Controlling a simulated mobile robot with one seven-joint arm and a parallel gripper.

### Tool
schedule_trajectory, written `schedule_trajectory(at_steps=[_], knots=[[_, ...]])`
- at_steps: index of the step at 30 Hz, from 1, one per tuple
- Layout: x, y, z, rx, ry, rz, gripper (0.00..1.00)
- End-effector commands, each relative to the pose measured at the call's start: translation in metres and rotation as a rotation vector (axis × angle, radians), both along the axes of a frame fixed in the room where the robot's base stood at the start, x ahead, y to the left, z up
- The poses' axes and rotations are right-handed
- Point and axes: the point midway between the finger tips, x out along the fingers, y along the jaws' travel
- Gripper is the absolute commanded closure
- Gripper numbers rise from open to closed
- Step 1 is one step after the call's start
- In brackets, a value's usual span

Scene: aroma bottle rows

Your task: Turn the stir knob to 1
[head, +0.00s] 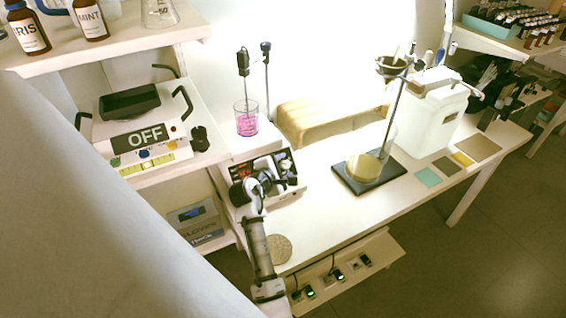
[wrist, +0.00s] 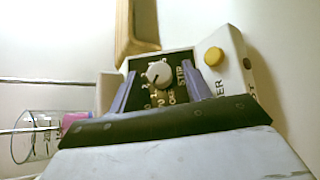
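The stir knob (wrist: 158,73) is a round, light grey knob on a dark panel in the wrist view, with small numbers and letters around it. A pale mark shows on its face, but I cannot tell which number it points at. My gripper (wrist: 156,84) is open, one bluish finger on each side of the knob. I cannot tell whether either finger touches it. In the head view the stirrer (head: 292,183) is a white box with a dark front panel, and my gripper (head: 262,183) is in front of it, covering part of the panel.
A beaker (head: 246,126) of pink liquid stands on the stirrer under a probe. A yellow button (wrist: 214,57) is beside the panel. A shelf device (head: 140,137) reading OFF is at left. A flask (head: 363,168) on a dark stand is at right.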

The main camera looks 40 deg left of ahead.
Motion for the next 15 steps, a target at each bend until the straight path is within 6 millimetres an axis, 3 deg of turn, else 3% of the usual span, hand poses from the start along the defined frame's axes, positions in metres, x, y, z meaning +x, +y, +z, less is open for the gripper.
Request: schedule_trajectory(at_steps=[8,15], knots=[[-0.010,-0.002,0.004,0.000,-0.002,0.001,0.51],[-0.056,-0.011,0.020,0.003,-0.002,0.003,0.51]])
